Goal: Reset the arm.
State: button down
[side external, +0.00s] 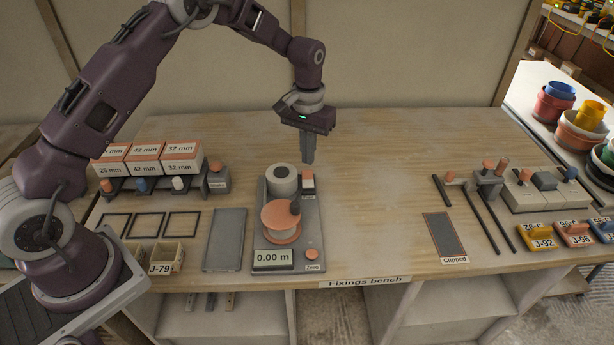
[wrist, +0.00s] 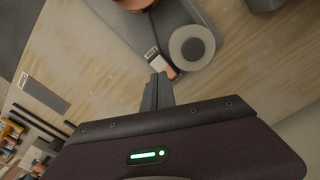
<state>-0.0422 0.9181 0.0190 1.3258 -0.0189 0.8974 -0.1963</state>
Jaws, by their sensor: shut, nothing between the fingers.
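My gripper (side external: 308,158) is shut and empty. It points down above the back middle of the wooden bench (side external: 385,190), to the right of the grey measuring device (side external: 262,240). That device carries a grey roll (side external: 282,180), an orange spool (side external: 281,222) and a display reading 0.00 m. In the wrist view my closed fingers (wrist: 158,88) point toward the small orange and white block (wrist: 160,60) beside the grey roll (wrist: 191,47). The fingers look apart from the block and above it.
Labelled boxes (side external: 150,157) sit on a rack at the back left, with empty frames (side external: 148,224) and small bins (side external: 165,257) in front. A mat marked Clipped (side external: 445,235), dark bars (side external: 482,218) and coloured J-labelled bins (side external: 540,236) lie right. The bench's middle right is clear.

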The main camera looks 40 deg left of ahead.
jog(key=shift+r, duration=0.6)
jog(key=s+d+r+m+t, duration=0.1)
jog(key=s+r, duration=0.5)
jog(key=r, duration=0.3)
jog(key=s+r+t, duration=0.1)
jog(key=s+r, duration=0.4)
jog(key=r, duration=0.4)
jog(key=s+r+m+t, duration=0.1)
jog(key=s, duration=1.1)
jog(key=s+d+r+m+t, duration=0.1)
jog(key=s+r+t, duration=0.1)
jog(key=s, duration=0.9)
jog(key=shift+s+d+t, duration=0.25)
jog(key=shift+s+t, duration=0.05)
jog(key=shift+s, duration=0.05)
